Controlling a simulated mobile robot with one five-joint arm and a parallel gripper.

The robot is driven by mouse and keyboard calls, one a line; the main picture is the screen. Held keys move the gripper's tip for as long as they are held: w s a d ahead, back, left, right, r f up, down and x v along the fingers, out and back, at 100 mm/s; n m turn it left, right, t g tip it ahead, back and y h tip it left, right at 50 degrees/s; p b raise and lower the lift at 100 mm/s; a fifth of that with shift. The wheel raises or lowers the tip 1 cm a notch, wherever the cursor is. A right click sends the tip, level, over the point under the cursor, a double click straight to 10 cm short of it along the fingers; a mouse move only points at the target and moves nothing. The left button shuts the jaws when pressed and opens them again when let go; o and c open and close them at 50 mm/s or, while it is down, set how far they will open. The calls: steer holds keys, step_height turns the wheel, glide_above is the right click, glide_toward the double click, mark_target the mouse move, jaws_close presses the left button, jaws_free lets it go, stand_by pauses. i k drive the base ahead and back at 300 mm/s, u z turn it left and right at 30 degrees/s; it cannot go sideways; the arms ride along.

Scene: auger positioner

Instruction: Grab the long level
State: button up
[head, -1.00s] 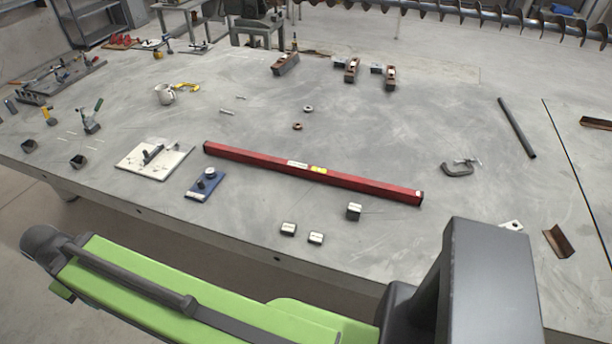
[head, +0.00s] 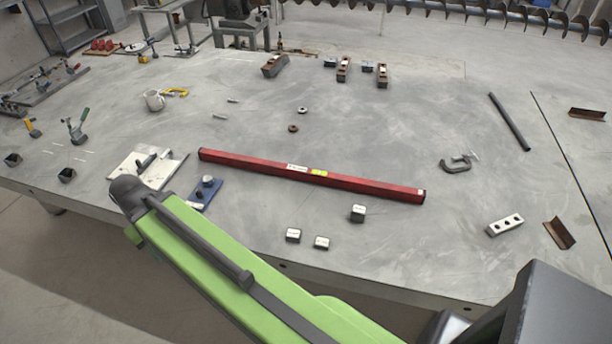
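The long level (head: 312,176) is a red bar with a white label and a yellow vial patch near its middle. It lies flat on the grey metal table, slanting from the upper left to the lower right. My green arm crosses the lower part of the head view, in front of the table edge. Its dark far end is over the front left of the table, near the white plate and to the left of the level. My gripper cannot be made out in this view. Nothing is seen touching the level.
A blue block tool (head: 207,189) and a white plate (head: 130,161) lie near the level's left end. Small metal blocks (head: 293,235) sit in front of it. A clamp (head: 456,163) and a drilled bar (head: 505,224) lie to the right. The table behind the level is mostly clear.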

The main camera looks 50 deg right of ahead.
mark_target(407, 194)
steer(key=z, duration=0.1)
steer(key=i, duration=1)
steer(key=u, duration=0.1)
